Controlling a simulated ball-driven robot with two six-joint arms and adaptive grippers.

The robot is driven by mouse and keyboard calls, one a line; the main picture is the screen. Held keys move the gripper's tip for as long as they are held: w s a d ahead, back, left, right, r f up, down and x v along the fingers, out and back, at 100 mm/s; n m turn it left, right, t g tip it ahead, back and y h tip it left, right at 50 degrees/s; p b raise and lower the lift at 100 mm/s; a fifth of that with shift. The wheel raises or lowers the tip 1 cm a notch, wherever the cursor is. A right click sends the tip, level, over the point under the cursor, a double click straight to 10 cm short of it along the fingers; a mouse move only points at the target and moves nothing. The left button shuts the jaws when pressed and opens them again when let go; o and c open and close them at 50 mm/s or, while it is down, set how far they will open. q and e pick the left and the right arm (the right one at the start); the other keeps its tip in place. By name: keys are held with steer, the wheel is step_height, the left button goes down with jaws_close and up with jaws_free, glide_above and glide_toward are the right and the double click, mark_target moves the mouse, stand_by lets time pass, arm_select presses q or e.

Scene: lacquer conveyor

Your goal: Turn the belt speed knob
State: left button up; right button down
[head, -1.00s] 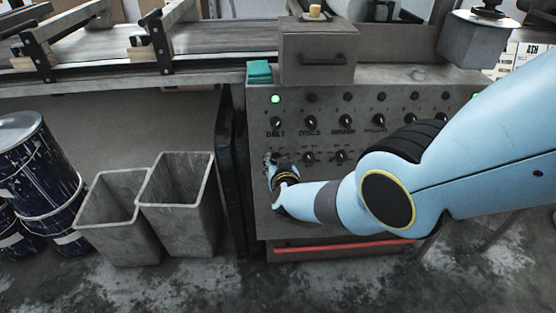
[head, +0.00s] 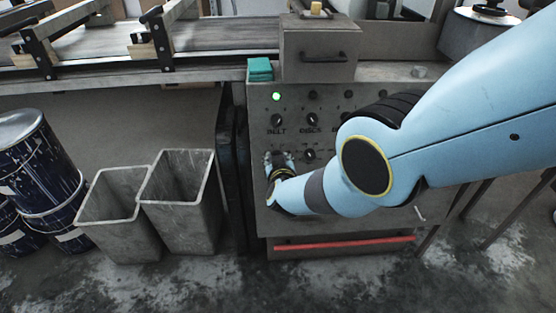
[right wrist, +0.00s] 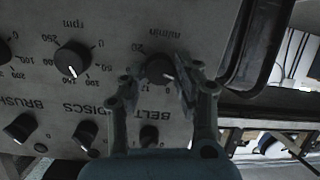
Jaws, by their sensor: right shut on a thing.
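The belt speed knob (right wrist: 159,69), a dark round knob under an "m/min" scale, sits between the fingers of my right gripper (right wrist: 160,80) in the right wrist view. The two fingers press on it from both sides. In the head view my right gripper (head: 279,158) is at the lower left of the grey control panel (head: 262,225), below the switch labelled BELT (head: 277,121), and hides the knob there. My left gripper is not in view.
The rpm knob (right wrist: 73,59) is beside the held knob in the right wrist view. A green lamp (head: 276,96) is lit above the BELT switch. Grey bins (head: 118,212) and blue drums (head: 45,165) stand left of the panel. A red bar (head: 345,243) runs along its bottom.

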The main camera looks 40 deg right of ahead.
steer(key=c, duration=1)
jaws_free()
steer(key=shift+o, duration=0.2)
steer(key=s+f+n+g, duration=0.2)
steer(key=s+f, duration=1)
steer(key=s, duration=0.4)
steer(key=s+a+f+g+y, duration=0.1)
steer(key=s+f+g+y, duration=0.1)
steer(key=s, duration=1.1)
steer(key=s+a+f+n+g+y, duration=0.1)
steer(key=s+f+g, duration=0.3)
steer(key=s, duration=0.9)
steer(key=s+a+f+n+g+y, duration=0.1)
steer(key=s+a+f+g+y, duration=0.2)
steer(key=s, duration=1)
step_height(320, 180, down, 3)
steer(key=shift+s+f, duration=0.1)
steer(key=shift+s, duration=0.2)
